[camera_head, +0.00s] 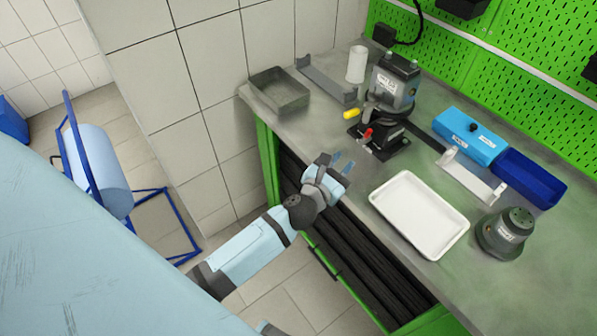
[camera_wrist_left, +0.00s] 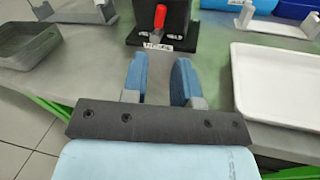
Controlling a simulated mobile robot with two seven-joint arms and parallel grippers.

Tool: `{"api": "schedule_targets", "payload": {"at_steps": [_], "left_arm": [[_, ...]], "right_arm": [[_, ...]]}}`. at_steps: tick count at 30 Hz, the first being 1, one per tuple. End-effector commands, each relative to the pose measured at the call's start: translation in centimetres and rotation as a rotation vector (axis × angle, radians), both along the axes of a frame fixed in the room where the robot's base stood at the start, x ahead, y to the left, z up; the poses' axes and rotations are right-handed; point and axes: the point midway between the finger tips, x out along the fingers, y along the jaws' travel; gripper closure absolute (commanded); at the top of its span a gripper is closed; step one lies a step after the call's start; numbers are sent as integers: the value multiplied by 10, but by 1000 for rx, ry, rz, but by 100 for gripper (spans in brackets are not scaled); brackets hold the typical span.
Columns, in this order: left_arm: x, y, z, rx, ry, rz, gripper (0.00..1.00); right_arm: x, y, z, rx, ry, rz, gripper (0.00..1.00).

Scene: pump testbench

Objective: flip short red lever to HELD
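The short red lever (camera_head: 368,134) sits low on the front of the dark pump stand (camera_head: 383,140) on the bench. In the left wrist view the red lever (camera_wrist_left: 160,16) stands upright above a white label (camera_wrist_left: 158,47) whose text is too small to read. A longer yellow lever (camera_head: 352,114) sticks out to the left above it. My left gripper (camera_head: 342,163) is over the bench's front edge, short of the stand and apart from the lever. Its blue fingers (camera_wrist_left: 160,80) are spread with nothing between them. My right gripper is in neither view.
A white tray (camera_head: 420,214) lies right of my left gripper. A grey metal bin (camera_head: 279,91) stands at the back left. A grey pump unit (camera_head: 503,234), a blue box (camera_head: 470,138) and a dark blue bin (camera_head: 530,178) are further right. Bench surface before the stand is clear.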

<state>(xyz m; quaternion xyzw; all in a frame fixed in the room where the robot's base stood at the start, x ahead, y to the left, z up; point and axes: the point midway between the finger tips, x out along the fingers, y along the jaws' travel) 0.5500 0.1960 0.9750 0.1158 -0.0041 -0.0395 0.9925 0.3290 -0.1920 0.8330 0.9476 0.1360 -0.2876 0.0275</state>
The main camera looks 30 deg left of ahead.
Motion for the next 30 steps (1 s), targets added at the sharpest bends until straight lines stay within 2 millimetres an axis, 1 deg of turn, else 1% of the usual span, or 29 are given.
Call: {"api": "schedule_targets", "payload": {"at_steps": [1,3,4,6,16,23,30], "left_arm": [[-12,1,-3,0,2,-1,73],[-26,2,-2,1,2,-1,73],[-26,1,4,65,-12,-7,73],[-33,0,6,185,-34,-20,73],[-66,-9,9,734,-122,-104,73],[-92,-17,4,1114,-170,-183,73],[-120,-22,-5,1506,-217,-287,73]], "right_arm": [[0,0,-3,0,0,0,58],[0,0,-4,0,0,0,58],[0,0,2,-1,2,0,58],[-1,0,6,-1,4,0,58],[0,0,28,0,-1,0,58],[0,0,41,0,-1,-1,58],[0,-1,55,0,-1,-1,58]]}}
